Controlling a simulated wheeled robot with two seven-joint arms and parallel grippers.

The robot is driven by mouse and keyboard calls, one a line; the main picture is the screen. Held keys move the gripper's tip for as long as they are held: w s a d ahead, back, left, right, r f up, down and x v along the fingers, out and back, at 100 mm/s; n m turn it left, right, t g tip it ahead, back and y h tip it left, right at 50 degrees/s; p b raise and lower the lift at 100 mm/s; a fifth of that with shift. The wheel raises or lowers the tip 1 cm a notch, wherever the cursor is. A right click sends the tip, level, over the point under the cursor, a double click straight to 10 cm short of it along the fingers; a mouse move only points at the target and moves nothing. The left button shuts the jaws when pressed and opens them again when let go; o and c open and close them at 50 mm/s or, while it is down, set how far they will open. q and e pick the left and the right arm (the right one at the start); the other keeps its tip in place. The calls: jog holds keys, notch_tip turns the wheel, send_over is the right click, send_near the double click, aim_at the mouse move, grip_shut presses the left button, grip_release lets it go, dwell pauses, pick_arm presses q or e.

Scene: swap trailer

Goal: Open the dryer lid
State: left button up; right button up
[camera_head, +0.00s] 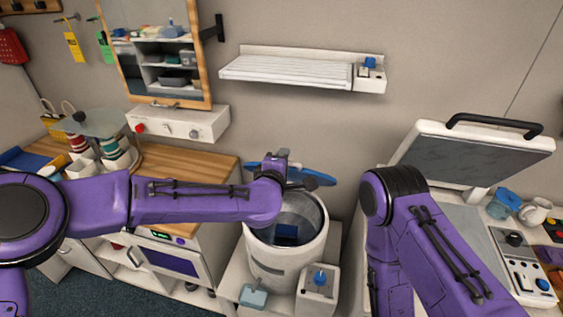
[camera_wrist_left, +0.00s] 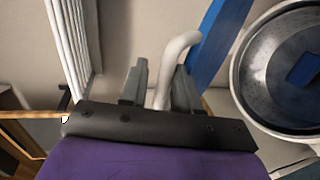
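The dryer is a white round drum (camera_head: 283,262) with an open top. Its blue lid (camera_head: 322,172) is raised and tilted above the rim, seen nearly edge-on. My left gripper (camera_head: 287,160) is at the lid, partly hidden by its own wrist. In the left wrist view, the white curved lid handle (camera_wrist_left: 176,52) lies between the two grey fingers of my left gripper (camera_wrist_left: 160,88), which look closed on it. The blue lid (camera_wrist_left: 217,42) stands beside them, with the open drum (camera_wrist_left: 242,75) at right. My right gripper is out of view below the right arm.
A small white box with a blue knob (camera_head: 319,278) stands in front of the drum. A wooden counter (camera_head: 190,165) is at left, and a white press with a raised plate (camera_head: 480,160) at right. A white wall shelf (camera_head: 290,70) hangs above the lid.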

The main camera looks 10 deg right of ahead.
pick_arm(q)
jog(key=shift+s+a+f, duration=0.1)
jog(key=shift+s, duration=0.15)
jog(key=b+v, duration=0.4)
jog(key=v, duration=0.6)
